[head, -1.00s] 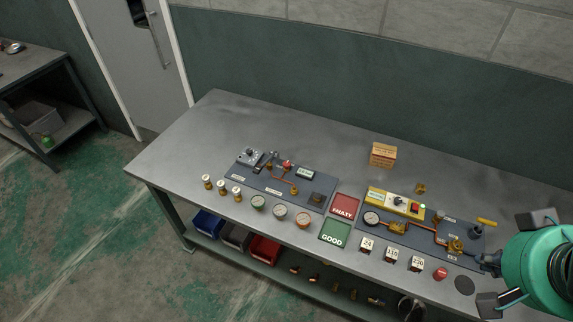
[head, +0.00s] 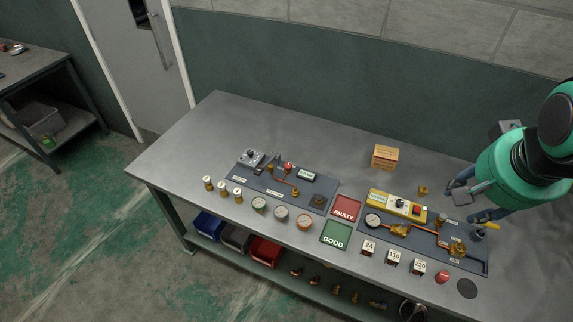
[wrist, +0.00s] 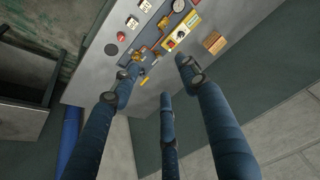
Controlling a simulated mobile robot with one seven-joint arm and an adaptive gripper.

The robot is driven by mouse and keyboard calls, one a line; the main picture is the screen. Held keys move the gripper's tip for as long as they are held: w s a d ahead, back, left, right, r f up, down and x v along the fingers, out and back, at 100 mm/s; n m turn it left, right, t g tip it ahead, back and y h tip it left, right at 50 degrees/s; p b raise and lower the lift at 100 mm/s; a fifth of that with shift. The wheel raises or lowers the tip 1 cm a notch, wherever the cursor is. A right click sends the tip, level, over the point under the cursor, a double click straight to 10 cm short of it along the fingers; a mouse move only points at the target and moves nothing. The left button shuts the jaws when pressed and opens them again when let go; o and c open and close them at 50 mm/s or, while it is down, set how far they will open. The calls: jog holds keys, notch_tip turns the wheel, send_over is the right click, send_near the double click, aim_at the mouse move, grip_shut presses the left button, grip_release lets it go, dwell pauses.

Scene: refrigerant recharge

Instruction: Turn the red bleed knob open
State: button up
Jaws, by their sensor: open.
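A small red knob (head: 287,165) stands on the left dark panel (head: 262,186) among copper pipe fittings; I cannot read a label on it. A separate round red piece (head: 442,277) sits on the bench in front of the right panel, and also shows in the wrist view (wrist: 112,49). My gripper (head: 461,203) is open and empty near the back right end of the right panel, far right of the red knob on the left panel. In the wrist view, its spread dark fingers (wrist: 160,75) have nothing between them. The left panel is not visible there.
The right panel (head: 400,235) carries a gauge (head: 373,220), a yellow box (head: 398,205), copper pipes and a yellow handle (head: 484,226) close to my gripper. A cardboard box (head: 385,157) stands behind. FAULTY (head: 346,208) and GOOD (head: 336,235) trays lie between the panels. The bench's back left is clear.

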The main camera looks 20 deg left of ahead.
jog(key=w+a+f+m, duration=0.1)
jog(key=w+a+f, duration=0.1)
jog(key=w+a, duration=0.95)
jog(key=m+h+b, duration=0.2)
jog(key=b, duration=0.1)
send_over(288, 165)
jog(key=s+a, duration=0.3)
jog(key=s, duration=0.3)
notch_tip(288, 165, down, 27)
jog(key=shift+w+d+r+g, duration=0.15)
jog(key=shift+d+g, duration=0.15)
jog(key=b+x, duration=0.1)
jog(key=x, duration=1.2)
jog(key=shift+w+f+b, duration=0.15)
jog(key=shift+f+b, duration=0.25)
grip_shut()
